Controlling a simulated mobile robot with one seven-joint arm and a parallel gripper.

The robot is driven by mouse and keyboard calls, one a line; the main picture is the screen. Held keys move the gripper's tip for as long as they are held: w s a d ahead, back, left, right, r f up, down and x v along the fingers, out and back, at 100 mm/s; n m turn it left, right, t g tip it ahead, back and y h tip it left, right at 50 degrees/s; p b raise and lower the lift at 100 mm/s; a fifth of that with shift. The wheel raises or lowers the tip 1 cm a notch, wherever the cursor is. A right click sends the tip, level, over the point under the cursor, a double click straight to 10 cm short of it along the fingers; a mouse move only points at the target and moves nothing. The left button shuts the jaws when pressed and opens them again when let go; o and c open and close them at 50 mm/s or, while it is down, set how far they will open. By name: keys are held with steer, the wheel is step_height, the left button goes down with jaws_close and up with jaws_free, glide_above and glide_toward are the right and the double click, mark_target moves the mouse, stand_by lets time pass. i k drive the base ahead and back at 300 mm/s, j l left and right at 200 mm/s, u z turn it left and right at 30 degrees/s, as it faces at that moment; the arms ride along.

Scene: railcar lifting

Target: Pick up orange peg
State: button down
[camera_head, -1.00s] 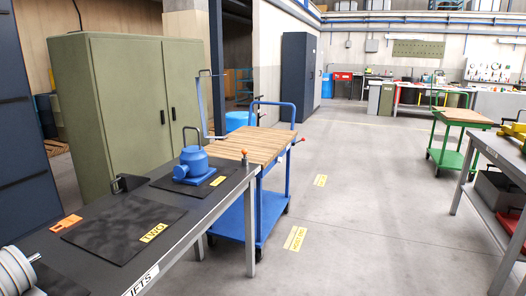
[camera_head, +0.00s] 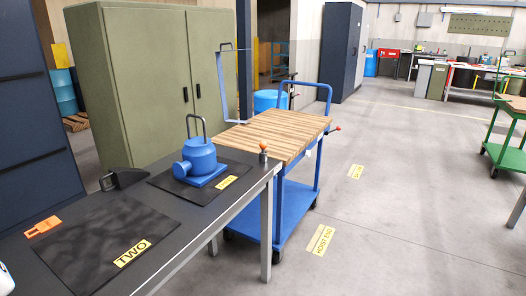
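A flat orange piece (camera_head: 43,228) lies at the left, beside the black mat marked TWO (camera_head: 90,240). I cannot tell for certain which one is the orange peg.
A blue jack-like device (camera_head: 199,158) stands on another black mat behind. A black bracket (camera_head: 122,178) sits at the bench's rear edge. A blue trolley with a wooden top (camera_head: 275,130) stands just beyond the bench. Floor to the right is open.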

mark_target(263, 145)
steer(key=i+l+u, duration=0.15)
steer(key=u, duration=0.3)
steer(key=i+l+u, duration=0.15)
steer(key=l+u, duration=0.25)
steer(key=i+l+u, duration=0.2)
steer(key=l, duration=0.2)
steer(key=l+u, duration=0.2)
steer(key=l, duration=0.25)
steer(key=i+l, duration=0.1)
steer(key=l, duration=0.4)
steer(key=i+l, duration=0.15)
steer(key=l, duration=0.35)
steer(key=i+l+u, duration=0.1)
steer(key=l, duration=0.4)
steer(key=i+l, duration=0.1)
steer(key=l, duration=0.45)
steer(key=i+l, duration=0.6)
